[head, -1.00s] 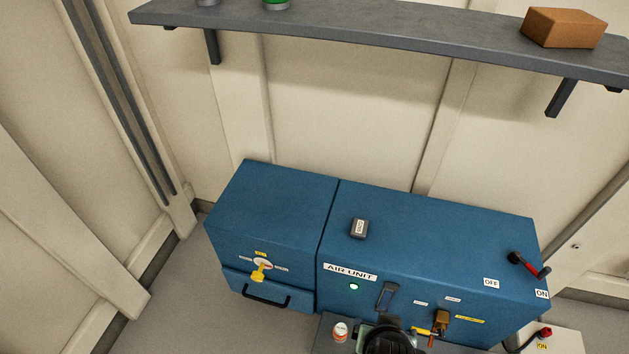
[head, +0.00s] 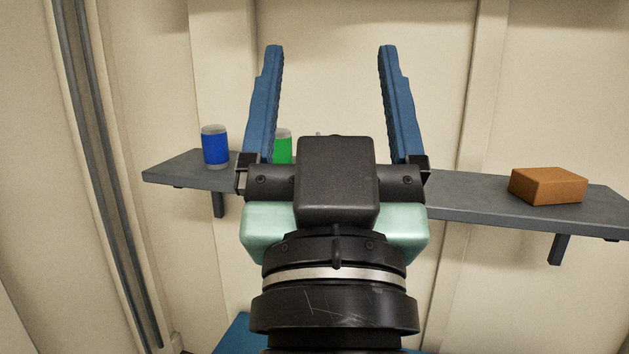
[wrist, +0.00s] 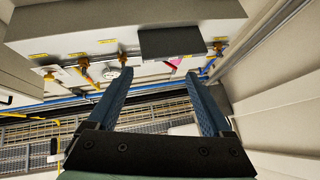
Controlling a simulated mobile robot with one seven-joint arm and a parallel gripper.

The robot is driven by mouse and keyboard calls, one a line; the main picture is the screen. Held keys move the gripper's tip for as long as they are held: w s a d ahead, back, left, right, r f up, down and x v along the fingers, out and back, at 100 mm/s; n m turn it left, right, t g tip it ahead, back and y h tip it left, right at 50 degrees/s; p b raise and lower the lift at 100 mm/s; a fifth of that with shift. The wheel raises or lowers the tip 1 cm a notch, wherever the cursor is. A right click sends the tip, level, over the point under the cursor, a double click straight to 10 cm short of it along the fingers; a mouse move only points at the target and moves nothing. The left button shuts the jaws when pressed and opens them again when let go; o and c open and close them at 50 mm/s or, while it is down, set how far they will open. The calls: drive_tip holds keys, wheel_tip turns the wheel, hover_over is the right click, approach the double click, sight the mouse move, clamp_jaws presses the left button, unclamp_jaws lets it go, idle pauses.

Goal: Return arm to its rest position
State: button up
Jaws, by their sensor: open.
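My gripper (head: 328,60) stands raised in the middle of the head view, its two blue fingers pointing up and spread wide apart. Nothing is between the fingers. It is in front of the wall shelf and hides the shelf's middle part. In the wrist view my gripper (wrist: 158,85) is also open and empty. Beyond its fingertips is a pale panel (wrist: 95,40) with several valves or fittings and small yellow labels.
A grey shelf (head: 470,198) on the wall carries a blue can (head: 215,147), a partly hidden green can (head: 283,147) and a brown box (head: 548,186). A blue cabinet top (head: 232,335) shows low down. The wrist view shows a dark box (wrist: 172,42) and grating (wrist: 150,115).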

drive_tip(key=s+a+r+t, duration=0.1)
drive_tip(key=s+r+t, duration=0.1)
drive_tip(key=s+r, duration=0.35)
wheel_tip(320, 180, up, 20)
drive_tip(key=w+p, duration=0.1)
drive_tip(key=p, duration=2)
drive_tip(key=shift+w+r+p, duration=0.15)
drive_tip(key=shift+w+p, duration=0.2)
drive_tip(key=shift+w, duration=0.05)
drive_tip(key=shift+a, duration=0.1)
